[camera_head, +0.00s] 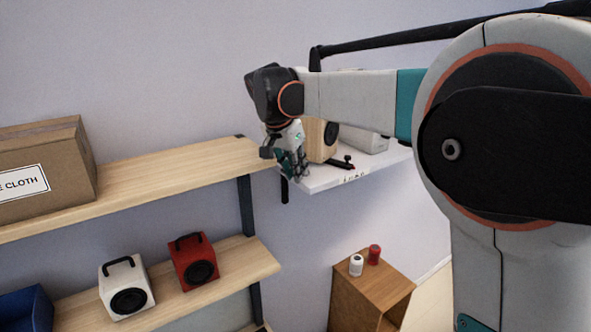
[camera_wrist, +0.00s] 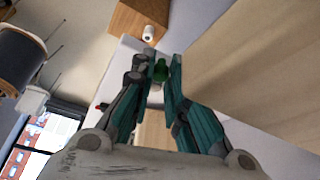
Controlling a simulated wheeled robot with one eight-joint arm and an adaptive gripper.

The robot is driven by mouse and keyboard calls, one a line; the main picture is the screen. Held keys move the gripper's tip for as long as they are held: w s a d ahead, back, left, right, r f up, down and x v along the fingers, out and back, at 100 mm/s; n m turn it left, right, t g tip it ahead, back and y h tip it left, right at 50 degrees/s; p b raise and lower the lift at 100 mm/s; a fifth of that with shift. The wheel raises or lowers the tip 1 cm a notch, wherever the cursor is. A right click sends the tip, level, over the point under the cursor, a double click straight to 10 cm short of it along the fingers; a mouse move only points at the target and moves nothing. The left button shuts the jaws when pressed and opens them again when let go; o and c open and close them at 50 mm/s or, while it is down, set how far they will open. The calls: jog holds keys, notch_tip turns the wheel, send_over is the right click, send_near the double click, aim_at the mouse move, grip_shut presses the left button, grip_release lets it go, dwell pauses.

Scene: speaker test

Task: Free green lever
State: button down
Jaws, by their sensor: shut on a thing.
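The green lever (camera_wrist: 160,70) shows in the wrist view as a short dark-green piece between my fingertips. My gripper (camera_wrist: 161,82) has teal fingers, which are closed on it from both sides. In the head view my gripper (camera_head: 293,165) points down at the left end of a white shelf (camera_head: 325,180). The lever is hidden there behind the fingers. How it is fixed to the shelf cannot be seen.
A wooden speaker (camera_head: 318,138) stands close behind my gripper. A black piece with a red end (camera_head: 345,163) lies right of it. Left are wooden shelves with a carton (camera_head: 60,165), a white speaker (camera_head: 127,289) and a red speaker (camera_head: 194,263). A cabinet (camera_head: 355,293) stands below.

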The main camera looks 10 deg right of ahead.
jog(key=c, duration=1.6)
grip_release()
jog(key=shift+a, duration=0.1)
jog(key=shift+o, duration=0.2)
jog(key=shift+r, duration=0.1)
jog(key=v, duration=1.1)
jog(key=shift+a+r, duration=0.2)
jog(key=shift+r, duration=0.15)
jog(key=shift+s, duration=0.1)
